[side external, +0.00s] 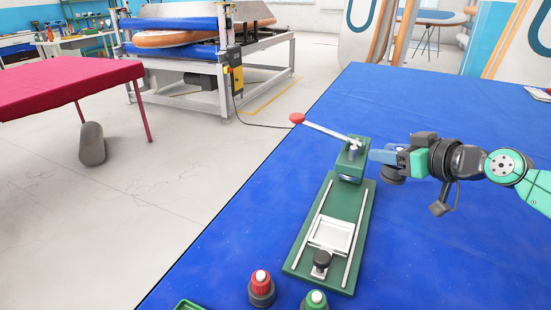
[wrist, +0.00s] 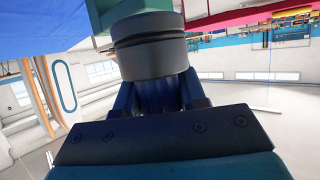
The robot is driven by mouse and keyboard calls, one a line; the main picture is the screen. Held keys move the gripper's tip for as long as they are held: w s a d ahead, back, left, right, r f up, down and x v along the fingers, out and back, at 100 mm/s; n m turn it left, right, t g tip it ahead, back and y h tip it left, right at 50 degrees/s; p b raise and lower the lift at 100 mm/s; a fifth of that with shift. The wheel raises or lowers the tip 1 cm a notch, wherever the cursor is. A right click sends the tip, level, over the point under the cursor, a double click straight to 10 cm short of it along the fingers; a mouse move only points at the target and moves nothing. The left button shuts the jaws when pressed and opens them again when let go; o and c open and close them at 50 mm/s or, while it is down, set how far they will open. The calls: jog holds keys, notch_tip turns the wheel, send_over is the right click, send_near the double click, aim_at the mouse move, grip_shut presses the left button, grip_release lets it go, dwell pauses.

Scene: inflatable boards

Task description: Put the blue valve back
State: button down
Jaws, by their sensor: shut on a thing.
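My gripper (side external: 382,157) is at the right of the green press fixture, above the blue table. Its blue fingers are shut on the valve, whose dark round body (side external: 392,175) shows below them, apart from the table. In the wrist view the grey-black ribbed body (wrist: 150,45) sits beyond the fingers (wrist: 158,92). The valve's blue part cannot be told from the blue fingers.
The green press fixture (side external: 361,230) has a red-knobbed lever (side external: 320,128), silver rails and a black knob (side external: 321,259). A green tray edge (side external: 188,305) shows at the bottom. The blue table (side external: 450,250) is clear at the right.

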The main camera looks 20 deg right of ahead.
jog(key=shift+s+d+r+m+h, duration=0.45)
jog(key=shift+r+m+h, duration=0.15)
jog(key=shift+m+h, duration=0.15)
jog(key=w+a+r+n+g+y, duration=0.2)
jog(key=a+n+g+y, duration=0.45)
jog(key=a, duration=0.95)
jog(key=w+a+r+n+g+y, duration=0.3)
jog(key=a+n+y, duration=0.5)
jog(key=a, duration=0.8)
jog(key=shift+n+g+h, duration=0.6)
jog(key=shift+g+h, duration=0.05)
jog(key=shift+h, duration=0.05)
jog(key=f, duration=0.6)
jog(key=s+f, duration=0.1)
jog(key=f, duration=1.3)
jog(key=shift+s+d, duration=0.25)
jog(key=shift+d, duration=0.05)
jog(key=shift+f, duration=0.4)
jog(key=shift+f, duration=0.25)
jog(key=c, duration=0.5)
grip_release()
